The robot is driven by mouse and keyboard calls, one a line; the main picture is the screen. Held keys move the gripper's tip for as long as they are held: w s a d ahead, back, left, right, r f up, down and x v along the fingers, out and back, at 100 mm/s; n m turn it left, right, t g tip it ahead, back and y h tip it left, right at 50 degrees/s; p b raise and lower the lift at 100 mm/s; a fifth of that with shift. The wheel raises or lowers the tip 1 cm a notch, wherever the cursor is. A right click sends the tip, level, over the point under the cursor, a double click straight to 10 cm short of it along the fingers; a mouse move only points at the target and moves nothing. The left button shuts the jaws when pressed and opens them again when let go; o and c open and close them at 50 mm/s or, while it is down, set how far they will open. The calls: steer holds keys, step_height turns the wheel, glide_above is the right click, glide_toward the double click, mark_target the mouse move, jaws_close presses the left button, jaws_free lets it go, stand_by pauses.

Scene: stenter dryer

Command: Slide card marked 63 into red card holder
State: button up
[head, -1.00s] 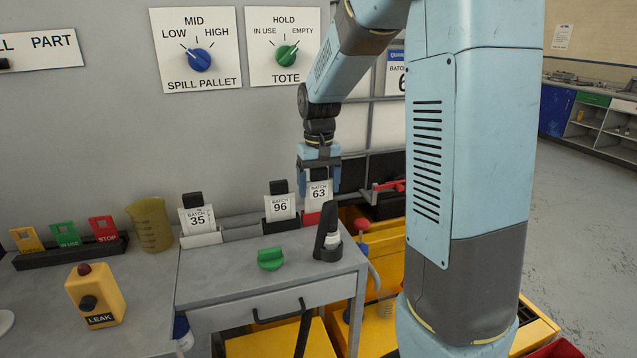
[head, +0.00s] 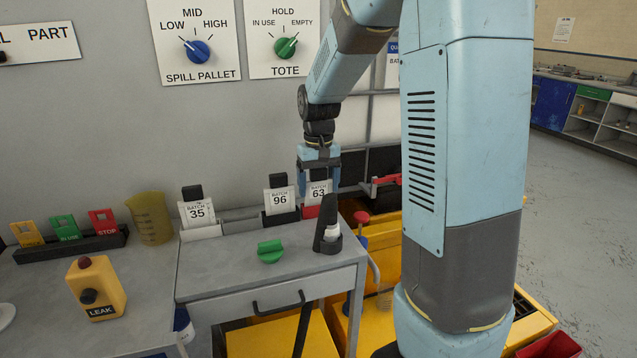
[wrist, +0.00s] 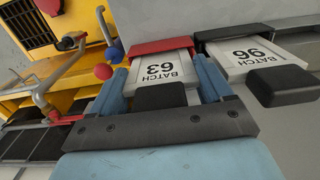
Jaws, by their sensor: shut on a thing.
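The card marked 63 (head: 318,187) is white with a black top tab and stands upright at the red card holder (head: 311,212) on the back edge of the grey bench. In the wrist view the card (wrist: 163,70) has its far edge at the red holder (wrist: 160,46), apparently in it; how deep I cannot tell. My gripper (head: 320,178) points down from above and is shut on the card, with blue fingers on either side. It also shows in the wrist view (wrist: 160,98). The lower part of the card is hidden inside or behind the holder.
Card 96 (head: 280,199) stands in a black holder close to the left, and card 35 (head: 197,212) in a white holder farther left. A grey holder (head: 240,223) between them is empty. A dark upright tool in a stand (head: 328,228) and a green knob (head: 270,251) are in front.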

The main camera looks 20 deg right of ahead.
steer(key=o, duration=1)
steer(key=shift+c, duration=0.2)
steer(key=shift+r, duration=0.1)
step_height(320, 180, up, 14)
steer(key=shift+f, duration=0.25)
steer(key=s+t, duration=0.5)
steer(key=s, duration=1.9)
steer(key=shift+s+f+t, duration=0.3)
steer(key=shift+s+f, duration=0.1)
steer(key=shift+f, duration=0.05)
